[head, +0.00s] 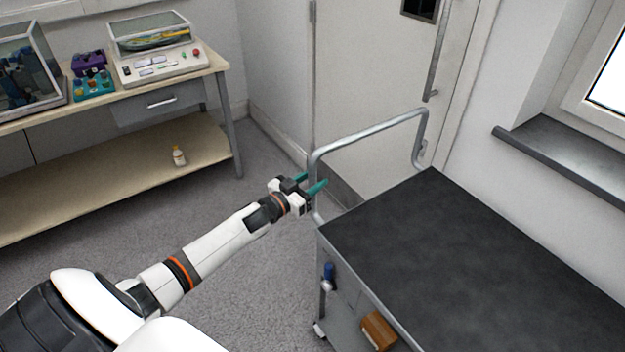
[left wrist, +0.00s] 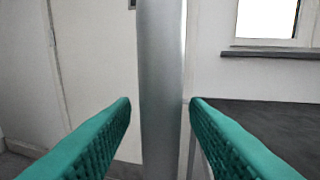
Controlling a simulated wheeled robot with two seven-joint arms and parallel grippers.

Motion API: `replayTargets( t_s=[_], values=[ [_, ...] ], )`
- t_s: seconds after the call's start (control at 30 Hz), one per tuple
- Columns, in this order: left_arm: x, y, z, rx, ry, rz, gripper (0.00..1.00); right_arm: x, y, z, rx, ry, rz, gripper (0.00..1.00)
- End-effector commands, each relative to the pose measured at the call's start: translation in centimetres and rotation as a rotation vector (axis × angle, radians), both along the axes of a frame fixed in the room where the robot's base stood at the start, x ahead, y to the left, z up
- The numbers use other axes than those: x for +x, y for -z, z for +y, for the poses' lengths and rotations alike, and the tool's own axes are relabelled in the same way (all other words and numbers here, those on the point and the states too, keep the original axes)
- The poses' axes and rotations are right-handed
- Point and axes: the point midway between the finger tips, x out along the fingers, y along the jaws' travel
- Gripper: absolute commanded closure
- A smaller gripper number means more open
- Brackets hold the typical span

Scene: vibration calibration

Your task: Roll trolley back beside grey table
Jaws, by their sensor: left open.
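The trolley (head: 485,255) stands at the right with a dark flat top and grey sides. Its silver tube handle (head: 372,134) rises at the far left end, and one upright of that handle (left wrist: 161,70) fills the middle of the left wrist view. My left gripper (head: 312,183) is open at this upright, low on the handle. In the left wrist view its teal fingers (left wrist: 160,112) lie one on each side of the tube, with narrow gaps showing. I cannot tell how deep the tube sits between them. My right gripper is out of view. I cannot identify a separate grey table.
A beige-topped bench (head: 88,102) with a lower shelf stands at the left, holding a control box (head: 158,62) and a glass case (head: 28,68). A door (head: 375,70) is behind the handle. A window sill (head: 570,160) juts out at right. Carpet between bench and trolley is clear.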

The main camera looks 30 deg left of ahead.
Motion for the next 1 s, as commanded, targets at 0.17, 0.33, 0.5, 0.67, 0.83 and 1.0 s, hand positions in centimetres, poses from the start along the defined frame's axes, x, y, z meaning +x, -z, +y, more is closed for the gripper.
replayTargets(
  t_s=[0.17,0.33,0.5,0.67,0.83,1.0],
  values=[
    [0.3,-0.01,-0.07,0.0,0.0,0.0,0.59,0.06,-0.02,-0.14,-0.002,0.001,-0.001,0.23],
    [0.27,0.0,-0.05,0.0,0.0,0.0,0.64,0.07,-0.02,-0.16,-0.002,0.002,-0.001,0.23],
    [0.26,-0.01,-0.05,0.0,0.0,0.0,0.92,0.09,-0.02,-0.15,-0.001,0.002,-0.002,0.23],
    [0.26,-0.01,-0.05,0.0,0.0,0.0,1.0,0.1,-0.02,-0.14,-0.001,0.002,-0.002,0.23],
    [0.23,-0.03,-0.12,0.0,0.0,0.0,1.0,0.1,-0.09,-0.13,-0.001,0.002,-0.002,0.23],
    [0.01,-0.03,-0.65,-0.001,0.002,0.001,1.0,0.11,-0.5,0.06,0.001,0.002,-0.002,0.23]
  ],
)
